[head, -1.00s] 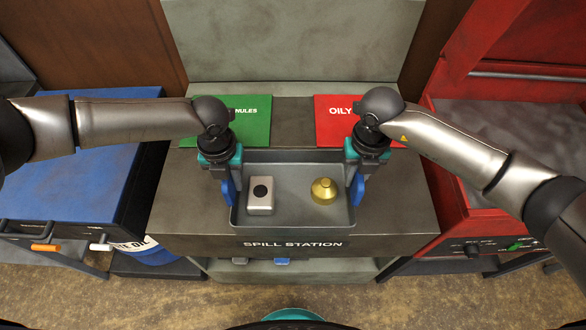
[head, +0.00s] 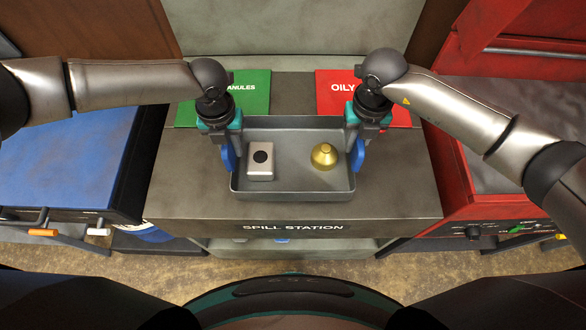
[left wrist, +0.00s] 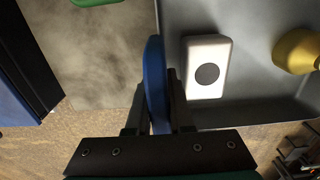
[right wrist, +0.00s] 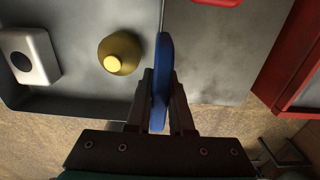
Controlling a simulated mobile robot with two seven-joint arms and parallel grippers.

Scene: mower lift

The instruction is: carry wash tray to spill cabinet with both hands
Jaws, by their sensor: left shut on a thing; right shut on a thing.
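The grey wash tray (head: 290,192) is over the top of the spill cabinet (head: 185,195), labelled SPILL STATION. I cannot tell whether it touches the top. It looks level and holds a silver block with a black dot (head: 260,160) and a brass dome-shaped part (head: 324,156). My left gripper (head: 229,155) is shut on the tray's left blue handle (left wrist: 154,85). My right gripper (head: 357,155) is shut on the right blue handle (right wrist: 162,80). Both handles are partly hidden by the fingers.
A green GRANULES panel (head: 255,95) and a red OILY panel (head: 330,100) lie behind the tray. A blue-topped bench (head: 70,160) stands at left and a red cabinet (head: 480,195) at right. Bare cabinet top shows on both sides of the tray.

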